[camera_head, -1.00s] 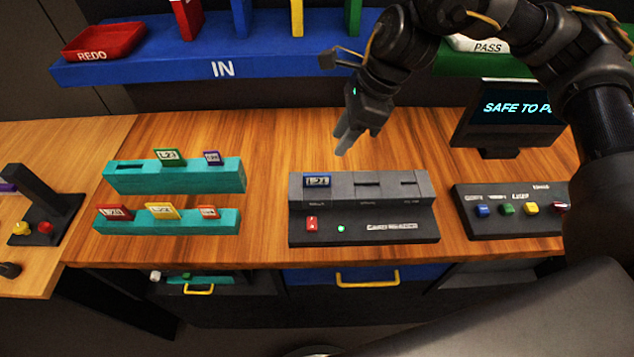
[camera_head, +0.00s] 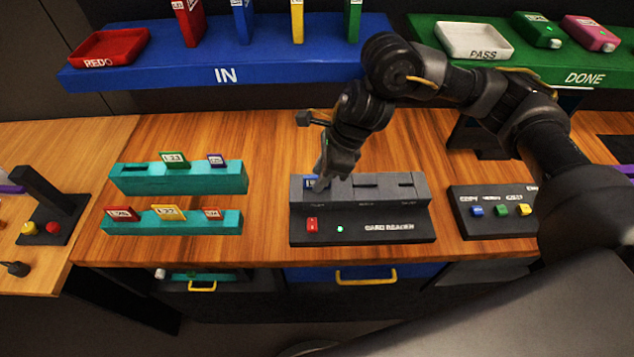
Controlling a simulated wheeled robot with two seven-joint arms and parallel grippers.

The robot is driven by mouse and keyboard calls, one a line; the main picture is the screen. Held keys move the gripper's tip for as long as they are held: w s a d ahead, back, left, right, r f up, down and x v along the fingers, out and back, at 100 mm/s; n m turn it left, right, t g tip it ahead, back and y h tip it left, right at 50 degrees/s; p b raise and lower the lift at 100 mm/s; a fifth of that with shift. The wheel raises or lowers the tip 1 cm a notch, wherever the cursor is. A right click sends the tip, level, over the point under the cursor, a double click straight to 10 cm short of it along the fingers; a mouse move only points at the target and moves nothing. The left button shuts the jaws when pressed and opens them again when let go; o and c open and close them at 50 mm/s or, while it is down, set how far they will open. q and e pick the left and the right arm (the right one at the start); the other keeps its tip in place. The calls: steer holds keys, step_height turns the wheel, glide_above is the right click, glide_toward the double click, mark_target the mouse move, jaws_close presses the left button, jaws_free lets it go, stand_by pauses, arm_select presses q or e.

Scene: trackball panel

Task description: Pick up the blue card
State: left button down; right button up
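The blue card (camera_head: 309,181) stands in the left slot of the grey card reader (camera_head: 364,224). Only its left part shows; my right gripper hides the rest. My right gripper (camera_head: 319,187) points down at the card, its fingertips at the card's upper edge. The fingers overlap in this view, so I cannot tell whether they are open or closed on it. My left gripper is not in view.
Two teal racks (camera_head: 124,180) with several coloured cards stand left of the reader. A button panel (camera_head: 487,229) stands to the right. A blue IN shelf (camera_head: 270,72) and a green DONE shelf (camera_head: 540,78) lie behind. Bare wood lies between racks and reader.

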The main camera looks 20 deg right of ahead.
steer(key=shift+a+f, duration=0.15)
steer(key=shift+f, duration=0.15)
steer(key=shift+c, duration=0.4)
jaws_close()
steer(key=shift+r, duration=0.1)
